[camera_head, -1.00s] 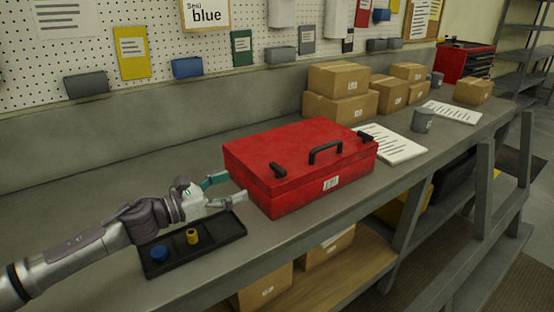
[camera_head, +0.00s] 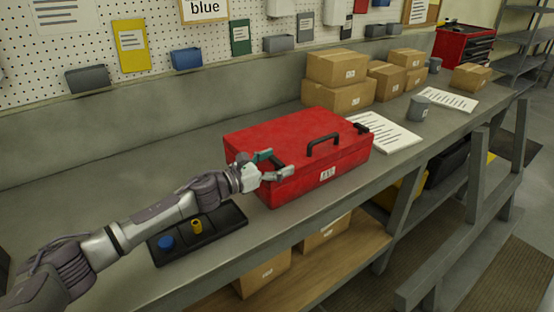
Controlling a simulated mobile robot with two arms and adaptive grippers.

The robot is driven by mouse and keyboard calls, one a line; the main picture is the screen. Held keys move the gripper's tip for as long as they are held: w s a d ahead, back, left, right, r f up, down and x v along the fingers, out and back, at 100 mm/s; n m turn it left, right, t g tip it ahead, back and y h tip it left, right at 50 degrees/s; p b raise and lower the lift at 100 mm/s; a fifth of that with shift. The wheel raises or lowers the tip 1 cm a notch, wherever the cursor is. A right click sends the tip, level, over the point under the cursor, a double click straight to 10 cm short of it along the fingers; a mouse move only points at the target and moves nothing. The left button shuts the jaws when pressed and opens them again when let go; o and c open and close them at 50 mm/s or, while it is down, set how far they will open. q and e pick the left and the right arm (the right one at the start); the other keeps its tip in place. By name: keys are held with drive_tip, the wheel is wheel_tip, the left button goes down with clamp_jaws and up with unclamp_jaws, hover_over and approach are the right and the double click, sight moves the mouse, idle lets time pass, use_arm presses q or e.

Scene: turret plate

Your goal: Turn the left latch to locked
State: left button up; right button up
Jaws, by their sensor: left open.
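A red case (camera_head: 300,140) with a black carry handle (camera_head: 324,143) lies closed on the grey workbench. The left latch of the case is at its front left, mostly hidden behind my left gripper (camera_head: 281,165). The right latch (camera_head: 361,128), dark, shows at the front right of the lid. My left gripper is open, with its fingers at the left latch, one over the lid and one in front of the case. I cannot tell whether it touches the latch. My right gripper is not in view.
A black tray (camera_head: 226,217) with a blue piece (camera_head: 166,242) and a yellow piece (camera_head: 196,226) lies below my left arm. Papers (camera_head: 385,132), a grey mug (camera_head: 418,107) and cardboard boxes (camera_head: 338,82) stand to the right and behind.

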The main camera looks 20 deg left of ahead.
use_arm(q)
drive_tip(key=shift+c, duration=0.8)
drive_tip(key=c, duration=1)
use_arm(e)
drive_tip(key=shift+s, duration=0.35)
